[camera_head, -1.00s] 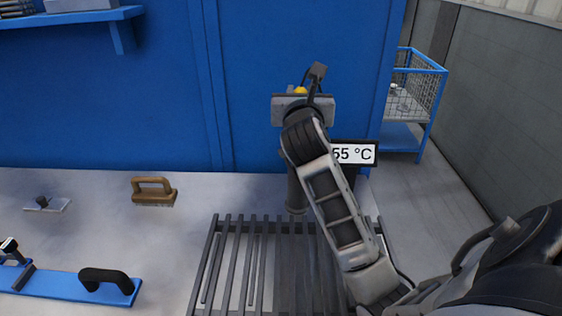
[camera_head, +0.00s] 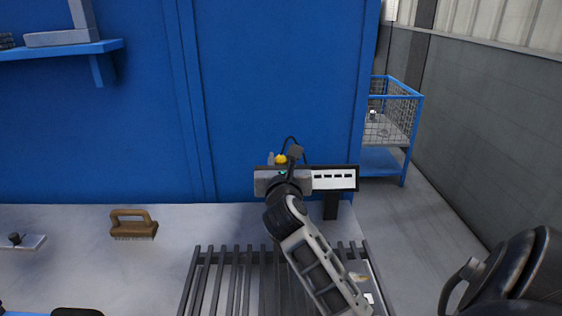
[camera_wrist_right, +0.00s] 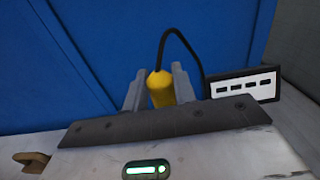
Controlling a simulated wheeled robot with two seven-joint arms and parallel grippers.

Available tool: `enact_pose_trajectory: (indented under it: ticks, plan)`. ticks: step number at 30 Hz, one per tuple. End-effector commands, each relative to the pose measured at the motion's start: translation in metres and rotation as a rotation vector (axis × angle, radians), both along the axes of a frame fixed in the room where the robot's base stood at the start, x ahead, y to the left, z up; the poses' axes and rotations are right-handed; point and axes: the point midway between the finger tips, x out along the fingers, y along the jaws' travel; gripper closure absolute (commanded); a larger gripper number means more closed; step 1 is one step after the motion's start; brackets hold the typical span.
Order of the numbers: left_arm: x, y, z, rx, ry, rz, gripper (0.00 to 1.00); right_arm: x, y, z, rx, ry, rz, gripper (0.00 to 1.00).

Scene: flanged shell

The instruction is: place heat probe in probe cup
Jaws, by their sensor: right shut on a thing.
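The heat probe has a yellow body (camera_head: 281,159) and a black cable. In the wrist view its yellow body (camera_wrist_right: 160,90) stands between the two grey fingers of my right gripper (camera_wrist_right: 158,80), which is shut on it. In the head view my right gripper (camera_head: 283,181) is at the back of the bench, in front of the blue wall and left of the readout (camera_head: 334,178). The readout shows dashes. The probe's lower end is hidden by the gripper. I cannot make out the probe cup. My left gripper is not in view.
A slatted dark rack (camera_head: 210,285) lies in front, under my right arm. A wooden-handled brush (camera_head: 133,224) and a small plate with a black knob (camera_head: 20,242) are on the bench at left. A blue wire-sided cart (camera_head: 388,120) stands behind at right.

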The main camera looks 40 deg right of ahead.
Motion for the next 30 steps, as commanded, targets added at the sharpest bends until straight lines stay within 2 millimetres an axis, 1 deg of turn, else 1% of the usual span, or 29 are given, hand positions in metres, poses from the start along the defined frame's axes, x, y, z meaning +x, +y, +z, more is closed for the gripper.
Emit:
enact_pose_trajectory:
  ticks: [1, 2, 3, 4, 11, 14, 17, 20, 24, 30]
  plan:
    - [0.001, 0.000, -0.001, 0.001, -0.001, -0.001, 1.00, 0.000, 0.000, -0.003, 0.001, 0.001, 0.000, 1.00]
    - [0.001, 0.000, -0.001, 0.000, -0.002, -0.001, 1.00, 0.000, 0.000, -0.003, 0.001, 0.001, -0.001, 0.71]
    - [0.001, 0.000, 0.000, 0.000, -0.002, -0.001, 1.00, 0.000, 0.000, -0.002, 0.001, 0.001, 0.000, 0.60]
    - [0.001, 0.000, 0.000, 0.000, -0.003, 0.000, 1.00, 0.000, 0.000, -0.002, 0.001, 0.001, 0.000, 0.52]
    - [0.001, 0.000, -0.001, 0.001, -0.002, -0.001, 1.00, 0.000, 0.000, -0.002, 0.001, 0.001, 0.000, 0.52]
    - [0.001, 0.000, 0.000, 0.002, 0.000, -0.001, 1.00, 0.000, 0.000, 0.001, -0.001, 0.001, 0.000, 0.52]
    - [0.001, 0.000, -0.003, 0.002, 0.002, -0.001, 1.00, -0.006, 0.006, 0.000, 0.001, 0.002, 0.002, 0.52]
    - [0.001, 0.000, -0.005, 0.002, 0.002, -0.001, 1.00, -0.020, 0.017, -0.001, 0.002, 0.002, 0.002, 0.52]
    - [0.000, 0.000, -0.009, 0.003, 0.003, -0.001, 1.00, -0.044, 0.038, -0.001, 0.003, 0.002, 0.002, 0.52]
    - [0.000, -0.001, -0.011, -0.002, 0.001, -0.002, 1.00, -0.074, 0.062, 0.000, 0.003, 0.002, 0.000, 0.52]
